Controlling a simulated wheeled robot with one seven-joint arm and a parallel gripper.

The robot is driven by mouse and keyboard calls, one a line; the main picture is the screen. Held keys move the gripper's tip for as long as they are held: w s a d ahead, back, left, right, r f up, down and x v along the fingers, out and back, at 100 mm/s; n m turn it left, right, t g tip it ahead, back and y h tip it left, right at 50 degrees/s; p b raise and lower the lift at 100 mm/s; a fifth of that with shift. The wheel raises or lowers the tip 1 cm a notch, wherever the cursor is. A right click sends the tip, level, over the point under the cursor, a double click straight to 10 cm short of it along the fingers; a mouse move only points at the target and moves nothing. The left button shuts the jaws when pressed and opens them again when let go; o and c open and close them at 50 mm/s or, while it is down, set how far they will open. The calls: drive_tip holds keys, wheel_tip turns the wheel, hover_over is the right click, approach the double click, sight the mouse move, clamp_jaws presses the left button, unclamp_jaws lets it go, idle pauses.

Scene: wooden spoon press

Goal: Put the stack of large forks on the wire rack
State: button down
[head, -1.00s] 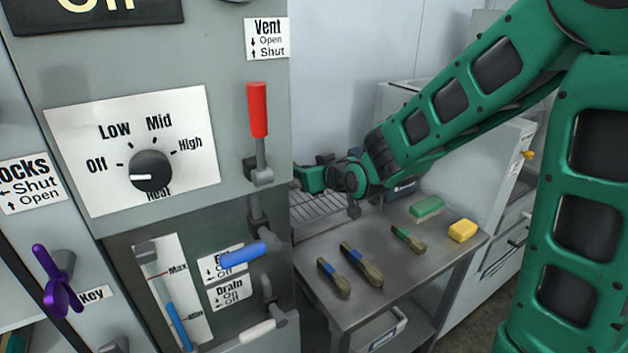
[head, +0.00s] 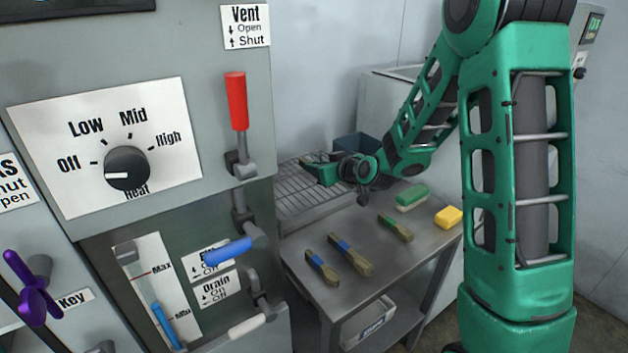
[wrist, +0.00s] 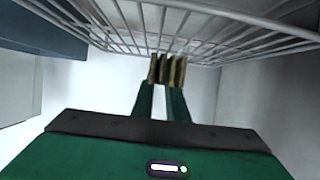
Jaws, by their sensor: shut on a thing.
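My gripper (head: 308,166) is over the wire rack (head: 295,192), which stands behind the metal table. In the wrist view my gripper (wrist: 165,88) is shut on a small stack of brown wooden pieces (wrist: 167,70). I see the stack nearly end-on, so I cannot make out fork tines. The rack's wires (wrist: 115,32) show around and beyond the stack; whether it touches them I cannot tell. The held stack is not clear in the head view.
On the table (head: 345,288) lie two blue-banded wooden bundles (head: 322,267) (head: 351,255) and a green-banded one (head: 396,228). A green-and-white block (head: 412,197) and a yellow block (head: 447,217) lie right. A dark blue bin (head: 356,147) stands behind my gripper. The press panel (head: 135,220) fills the left.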

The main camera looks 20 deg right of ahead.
drive_tip(key=shift+f, duration=1.95)
drive_tip(key=c, duration=1.7)
unclamp_jaws()
drive_tip(key=shift+c, duration=0.2)
drive_tip(key=v, duration=1.2)
drive_tip(key=shift+s+a, duration=0.15)
